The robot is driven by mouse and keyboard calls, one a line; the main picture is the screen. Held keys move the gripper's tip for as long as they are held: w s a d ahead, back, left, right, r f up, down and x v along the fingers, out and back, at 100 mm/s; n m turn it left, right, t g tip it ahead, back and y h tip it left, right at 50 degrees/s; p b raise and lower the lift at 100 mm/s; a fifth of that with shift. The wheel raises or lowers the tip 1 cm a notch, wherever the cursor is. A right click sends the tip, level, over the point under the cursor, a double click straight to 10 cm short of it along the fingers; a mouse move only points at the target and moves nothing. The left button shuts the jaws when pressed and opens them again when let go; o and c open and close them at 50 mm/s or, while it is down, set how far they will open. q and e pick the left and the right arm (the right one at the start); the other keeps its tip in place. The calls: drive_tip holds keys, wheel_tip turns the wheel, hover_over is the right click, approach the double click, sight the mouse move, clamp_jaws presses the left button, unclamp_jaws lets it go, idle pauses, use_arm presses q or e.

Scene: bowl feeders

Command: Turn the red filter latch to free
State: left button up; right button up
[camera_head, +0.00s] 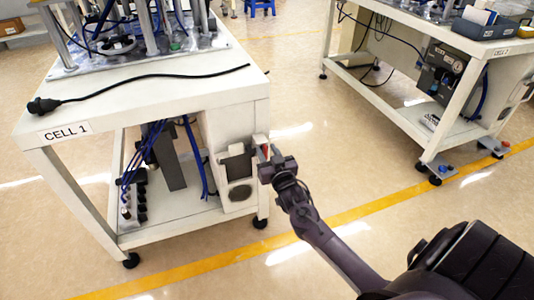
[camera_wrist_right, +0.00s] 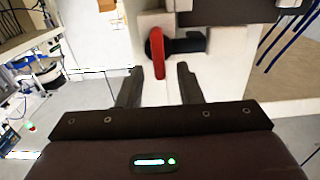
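In the head view only a sliver of red (camera_head: 267,149) shows at the CELL 1 bench's right front leg. My right gripper (camera_head: 268,158) is at the latch. In the right wrist view its fingers (camera_wrist_right: 159,82) are spread, with the lower end of the latch in line with the gap between them. I cannot tell whether they touch it. My left gripper is out of view.
The CELL 1 bench (camera_head: 150,95) stands at the left, with a black cable and plug (camera_head: 45,105) on its top. A grey box (camera_head: 237,160) is beside the latch. A CELL 2 bench (camera_head: 440,35) stands at upper right. The floor between the benches is clear.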

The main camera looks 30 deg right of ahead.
drive_tip(key=shift+w+d, duration=0.1)
drive_tip(key=shift+w, duration=0.3)
clamp_jaws()
